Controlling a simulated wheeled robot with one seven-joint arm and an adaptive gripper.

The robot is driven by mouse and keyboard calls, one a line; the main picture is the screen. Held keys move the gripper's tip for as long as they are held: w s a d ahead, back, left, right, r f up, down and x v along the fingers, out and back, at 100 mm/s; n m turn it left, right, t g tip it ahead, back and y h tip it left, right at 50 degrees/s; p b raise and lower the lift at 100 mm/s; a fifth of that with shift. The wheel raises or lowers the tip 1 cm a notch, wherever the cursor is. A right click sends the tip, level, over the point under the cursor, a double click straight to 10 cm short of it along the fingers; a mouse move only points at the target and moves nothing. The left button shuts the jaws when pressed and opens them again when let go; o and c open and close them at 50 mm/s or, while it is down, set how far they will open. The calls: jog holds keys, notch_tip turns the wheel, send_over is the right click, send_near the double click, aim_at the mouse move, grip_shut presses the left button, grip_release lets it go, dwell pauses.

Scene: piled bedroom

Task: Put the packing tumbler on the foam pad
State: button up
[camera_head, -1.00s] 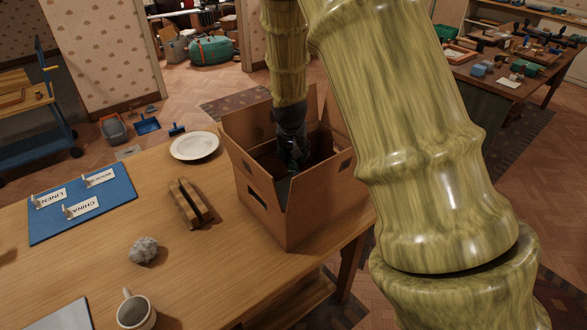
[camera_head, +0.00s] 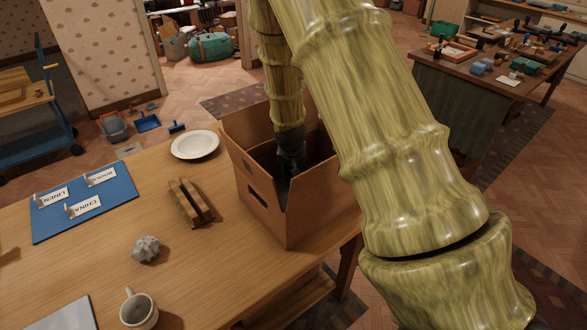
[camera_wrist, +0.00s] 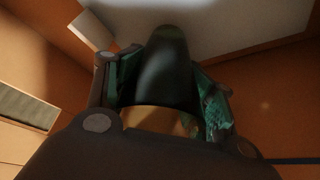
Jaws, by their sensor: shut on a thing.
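My gripper (camera_wrist: 165,90) is down inside the open cardboard box (camera_head: 264,205). In the wrist view its two green-edged fingers are shut on a dark, rounded, upright-looking thing with an orange-brown part near the palm, which seems to be the tumbler (camera_wrist: 168,65). A pale grey-white flat surface (camera_wrist: 225,25) shows beyond it inside the box and may be the foam pad. I cannot tell whether the tumbler touches it. In the head view the box walls and my arm hide the tumbler and most of the gripper.
The box stands at the right edge of the wooden table (camera_head: 105,270). A white plate (camera_head: 195,145), a wooden block (camera_head: 190,202), a grey crumpled lump (camera_head: 146,249), a mug (camera_head: 138,309) and a blue board with labels (camera_head: 84,205) lie to its left. The box walls are close around my gripper.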

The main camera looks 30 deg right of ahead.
jog(key=shift+f, duration=0.1)
jog(key=o, duration=1.2)
jog(key=shift+v, duration=0.75)
jog(key=b+v, duration=0.1)
jog(key=v, duration=0.9)
jog(key=shift+s+a+r+b, duration=0.1)
jog(key=shift+a+r+b, duration=0.05)
jog(key=shift+r+b, duration=0.2)
